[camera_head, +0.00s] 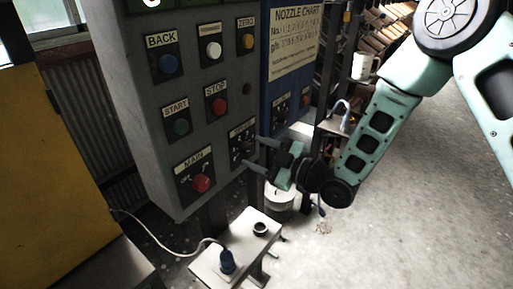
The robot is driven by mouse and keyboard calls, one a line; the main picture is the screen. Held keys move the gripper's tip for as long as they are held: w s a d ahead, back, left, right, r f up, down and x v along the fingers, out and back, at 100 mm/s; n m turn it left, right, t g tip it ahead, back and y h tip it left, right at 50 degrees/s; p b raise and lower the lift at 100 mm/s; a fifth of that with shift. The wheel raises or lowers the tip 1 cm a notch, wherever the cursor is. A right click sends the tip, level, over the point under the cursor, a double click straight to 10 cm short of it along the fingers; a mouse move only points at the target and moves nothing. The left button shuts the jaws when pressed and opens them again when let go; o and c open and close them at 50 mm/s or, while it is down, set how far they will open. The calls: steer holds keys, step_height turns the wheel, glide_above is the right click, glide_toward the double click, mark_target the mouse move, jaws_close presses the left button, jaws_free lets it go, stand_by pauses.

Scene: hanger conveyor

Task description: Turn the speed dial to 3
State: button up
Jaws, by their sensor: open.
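A small black dial (243,147) sits on a dark plate at the lower right of the grey control panel's front face. Its label and numbers are too small to read, so I cannot tell where it points. My gripper (260,156) is open, with its two fingers pointing left toward this dial. The fingertips are close to the dial, one higher and one lower. I cannot tell whether they touch it. No object shows between the fingers.
The grey panel (133,110) also carries a red STOP button (219,105), a green START button (181,127) and a red MAIN switch (201,183). A blue panel (293,83) stands behind. A small table (243,236) stands below. Open floor lies right.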

steer(key=shift+w+a, duration=0.25)
steer(key=shift+a, duration=0.1)
steer(key=c, duration=1)
steer(key=shift+f, duration=0.1)
